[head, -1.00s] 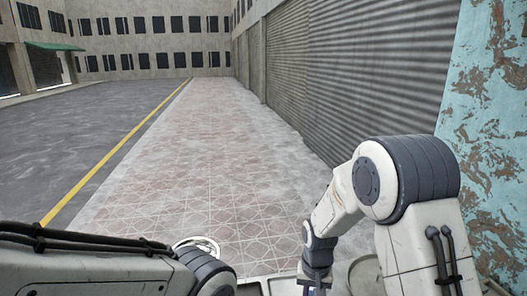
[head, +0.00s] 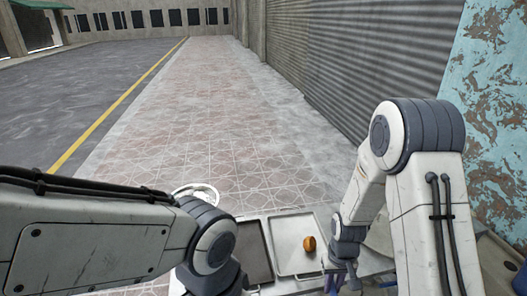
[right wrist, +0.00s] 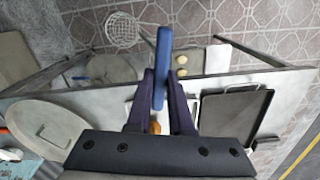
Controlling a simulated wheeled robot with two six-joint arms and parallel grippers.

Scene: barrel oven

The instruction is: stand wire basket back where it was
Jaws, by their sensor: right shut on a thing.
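A white wire basket (right wrist: 122,30), round and open-meshed, shows at the top left of the right wrist view, against the paving beyond the table edge. I cannot tell whether it stands on the ground. It cannot be made out in the head view. My right gripper (right wrist: 160,100), with dark purple fingers, is shut on a blue bar (right wrist: 163,55). In the head view my right gripper (head: 340,275) is at the bottom, right of the steel tray. My left gripper is hidden below the frame.
The table holds a steel tray (head: 288,264) with an orange-brown item (head: 309,243), and a dark tray (head: 252,262). A round lid (right wrist: 45,125) lies left in the wrist view. A white ring-shaped thing (head: 197,189) is behind the table. Paving beyond is clear.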

